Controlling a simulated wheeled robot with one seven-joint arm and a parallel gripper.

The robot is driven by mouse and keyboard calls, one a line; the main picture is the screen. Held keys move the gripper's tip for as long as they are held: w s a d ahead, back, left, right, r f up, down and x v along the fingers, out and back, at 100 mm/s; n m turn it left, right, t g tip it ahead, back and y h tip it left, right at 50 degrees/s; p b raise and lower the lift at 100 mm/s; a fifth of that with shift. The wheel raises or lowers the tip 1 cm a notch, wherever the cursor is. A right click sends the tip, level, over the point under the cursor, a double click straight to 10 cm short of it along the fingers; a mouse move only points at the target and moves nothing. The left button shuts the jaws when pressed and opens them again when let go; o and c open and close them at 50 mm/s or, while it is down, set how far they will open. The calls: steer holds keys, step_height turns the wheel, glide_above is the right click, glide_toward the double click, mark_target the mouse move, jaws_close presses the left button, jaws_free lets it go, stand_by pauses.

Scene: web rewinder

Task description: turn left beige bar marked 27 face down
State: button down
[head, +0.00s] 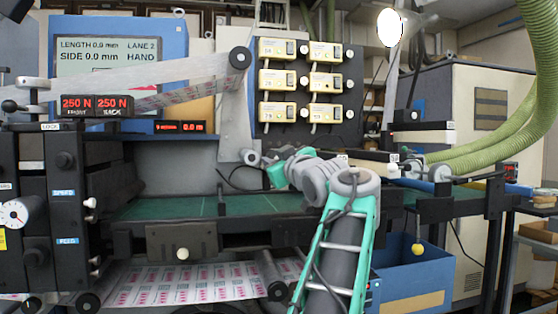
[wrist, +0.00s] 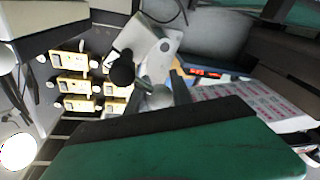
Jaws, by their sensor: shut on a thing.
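A beige bar with a dark underside (head: 372,156) lies behind my arm, right of the middle in the head view. A second beige bar (head: 422,126) is farther right and higher. Their marks are too small to read surely, so I cannot tell which is 27. In the wrist view a pale beige bar with a dark edge (wrist: 45,18) fills the upper left corner.
The green bed (head: 170,208) runs beneath my arm. A black panel with several yellow boxes (head: 277,80) stands behind. A roller end (head: 239,58) and printed web (head: 180,75) are at upper left. Green hoses (head: 500,140) and a blue bin (head: 415,275) are at the right.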

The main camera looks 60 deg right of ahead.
steer(key=shift+w+a+f+n+g+y+b, duration=0.15)
steer(key=shift+f+n+b, duration=0.25)
steer(key=shift+n, duration=0.65)
steer(key=shift+w+a+f+n+g+y+b, duration=0.1)
steer(key=shift+f+n+y+b, duration=0.1)
steer(key=shift+f+n, duration=0.7)
steer(key=shift+w+a+f+n+g+y+b, duration=0.15)
steer(key=shift+f+n+b, duration=0.1)
steer(key=shift+n, duration=1)
steer(key=shift+s+d, duration=0.1)
steer(key=c, duration=1.1)
jaws_free()
steer(key=shift+c, duration=0.2)
steer(key=v, duration=0.7)
steer(key=shift+s+a+b, duration=0.25)
steer(key=shift+s+b, duration=0.1)
steer(key=shift+b, duration=0.1)
